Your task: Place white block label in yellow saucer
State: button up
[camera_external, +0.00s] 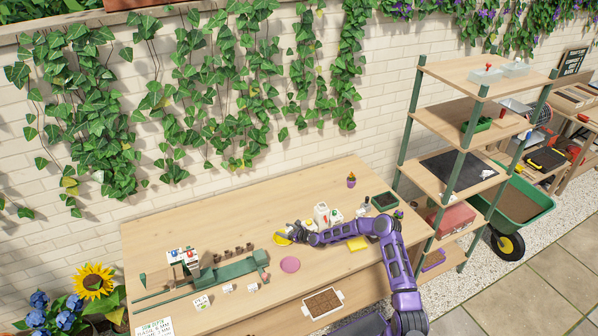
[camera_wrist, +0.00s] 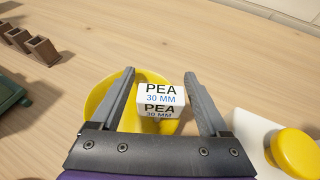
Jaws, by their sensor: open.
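The white block label (camera_wrist: 160,97), printed "PEA 30 MM", is between the spread fingers of my gripper (camera_wrist: 161,76) in the wrist view. A gap shows between the block and each finger. The yellow saucer (camera_wrist: 97,98) lies under the block and the left finger, with yellow showing left of and below the block. I cannot tell if the block fully rests on the saucer. In the external view the saucer (camera_external: 281,239) is on the table at the tip of my gripper (camera_external: 292,234); the block is too small to make out there.
A white item with a yellow round top (camera_wrist: 293,150) stands close to the right of my gripper. Small brown pots (camera_wrist: 40,50) are at the left.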

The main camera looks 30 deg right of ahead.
jog(key=v, duration=1.2)
jog(key=shift+r+p, duration=0.1)
jog(key=shift+p, duration=0.25)
